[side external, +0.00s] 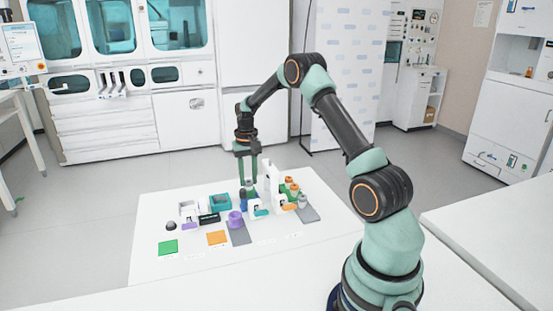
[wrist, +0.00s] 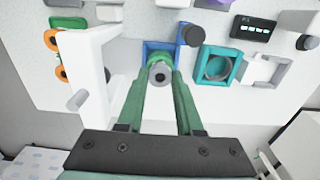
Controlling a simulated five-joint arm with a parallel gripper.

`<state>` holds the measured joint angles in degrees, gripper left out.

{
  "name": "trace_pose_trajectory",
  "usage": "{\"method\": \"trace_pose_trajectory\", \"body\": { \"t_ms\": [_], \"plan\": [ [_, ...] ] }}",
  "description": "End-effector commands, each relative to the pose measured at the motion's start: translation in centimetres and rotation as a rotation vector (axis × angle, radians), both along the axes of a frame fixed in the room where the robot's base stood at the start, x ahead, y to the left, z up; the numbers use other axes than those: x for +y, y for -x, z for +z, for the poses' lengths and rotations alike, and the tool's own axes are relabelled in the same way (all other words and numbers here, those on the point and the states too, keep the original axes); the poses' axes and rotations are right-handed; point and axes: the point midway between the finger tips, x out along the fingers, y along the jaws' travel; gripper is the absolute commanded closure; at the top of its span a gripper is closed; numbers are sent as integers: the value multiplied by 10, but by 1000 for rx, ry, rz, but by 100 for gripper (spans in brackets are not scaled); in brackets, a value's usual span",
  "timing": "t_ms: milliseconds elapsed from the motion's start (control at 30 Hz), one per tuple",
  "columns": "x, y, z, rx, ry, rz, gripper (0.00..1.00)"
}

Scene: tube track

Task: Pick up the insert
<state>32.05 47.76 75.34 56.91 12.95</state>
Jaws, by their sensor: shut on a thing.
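My gripper (wrist: 160,72) is shut on a small grey, round piece with a dark hole in its middle, which I take to be the insert (wrist: 159,76). Green shows around its far side. In the wrist view it sits between the two green fingertips, in front of a blue square holder (wrist: 150,47); I cannot tell whether it is still seated there. In the side view my gripper (side external: 247,176) points straight down over the back of the white table (side external: 150,205), and the held piece is too small to make out.
A white upright stand (wrist: 90,60) is close to the left of my fingers in the wrist view. A teal box with a round opening (wrist: 217,67) and a dark-capped post (wrist: 191,37) are to the right. The table's front has coloured pads, including a green one (side external: 168,247).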

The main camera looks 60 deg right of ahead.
Motion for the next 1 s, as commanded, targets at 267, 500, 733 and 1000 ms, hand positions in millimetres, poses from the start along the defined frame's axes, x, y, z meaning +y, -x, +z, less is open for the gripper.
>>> {"method": "trace_pose_trajectory", "body": {
  "t_ms": [267, 500, 733, 1000],
  "plan": [
    [0, 0, 21, -3, 1, 0, 100],
    [0, -1, 38, -2, 1, 0, 100],
    [0, 0, 51, -1, 1, 0, 100],
    [0, 0, 52, 0, 0, 0, 100]
  ]
}}
